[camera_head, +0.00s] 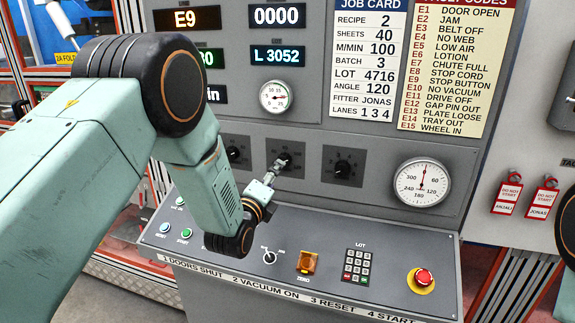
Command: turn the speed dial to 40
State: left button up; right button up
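Three black dials sit in a row on the grey panel: a left dial (235,154), a middle dial (291,158) and a right dial (343,169). Their labels are too small to read, so I cannot tell which is the speed dial. My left gripper (280,164) reaches up from below to the middle dial, with its fingertips at the knob and covering part of it. I cannot tell whether the fingers are closed on the knob. My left arm partly hides the left dial's side of the panel. My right gripper is out of view.
A round gauge (423,182) is right of the dials; a smaller gauge (275,96) is above. On the sloped desk below are an orange switch (307,262), a keypad (357,265) and a red stop button (423,278). A display (198,19) reads E9.

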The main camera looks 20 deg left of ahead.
aim_at(284, 161)
pick_arm(q)
jog(key=w+m+p, duration=0.1)
jog(key=w, duration=0.7)
jog(key=shift+w+f, duration=0.2)
jog(key=shift+s, duration=0.1)
jog(key=shift+a+r, duration=0.1)
jog(key=shift+c, duration=0.4)
jog(key=shift+a, duration=0.15)
jog(key=c, duration=0.5)
jog(key=shift+c, duration=1.3)
jog(key=shift+f, duration=0.2)
jog(key=c, duration=0.3)
